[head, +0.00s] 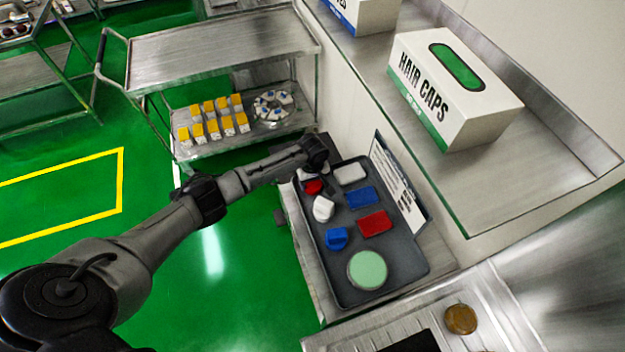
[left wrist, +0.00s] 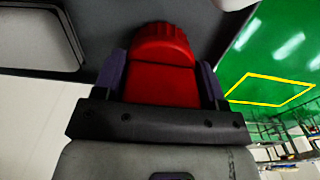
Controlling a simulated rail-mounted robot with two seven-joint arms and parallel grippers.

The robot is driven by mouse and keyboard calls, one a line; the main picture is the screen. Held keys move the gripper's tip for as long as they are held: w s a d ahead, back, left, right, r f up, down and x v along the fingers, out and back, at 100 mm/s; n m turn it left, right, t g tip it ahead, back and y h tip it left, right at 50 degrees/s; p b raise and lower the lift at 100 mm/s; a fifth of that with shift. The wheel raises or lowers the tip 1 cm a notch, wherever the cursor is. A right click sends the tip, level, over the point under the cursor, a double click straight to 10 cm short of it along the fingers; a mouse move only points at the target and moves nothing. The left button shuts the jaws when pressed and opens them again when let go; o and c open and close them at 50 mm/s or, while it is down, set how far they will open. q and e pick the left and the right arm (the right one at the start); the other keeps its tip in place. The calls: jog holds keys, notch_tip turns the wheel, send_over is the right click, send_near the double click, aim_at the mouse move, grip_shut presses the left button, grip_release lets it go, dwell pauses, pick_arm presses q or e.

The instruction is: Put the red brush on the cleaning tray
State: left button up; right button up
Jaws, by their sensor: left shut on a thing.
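The red brush (head: 313,187) shows at the far left corner of the dark grey cleaning tray (head: 404,252) in the head view. My left gripper (head: 310,174) is over that corner, pointing down. In the left wrist view the red brush (left wrist: 160,72) sits between the two fingers of my left gripper (left wrist: 161,80), which is shut on it. The wrist hides part of the brush in the head view. I cannot tell whether the brush touches the tray. My right gripper is not in view.
On the tray are a white brush (head: 323,208), a blue brush (head: 337,238), white (head: 350,174), blue (head: 361,197) and red (head: 374,223) pads, and a green round item (head: 367,269). A sign (head: 397,185) stands at its right edge. A steel cart (head: 220,52) is behind.

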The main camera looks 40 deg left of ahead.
pick_arm(q)
jog(key=o, duration=1)
jog(key=shift+f, duration=0.15)
notch_tip(320, 180, up, 12)
jog(key=shift+r+p, duration=0.2)
jog(key=shift+p, duration=0.4)
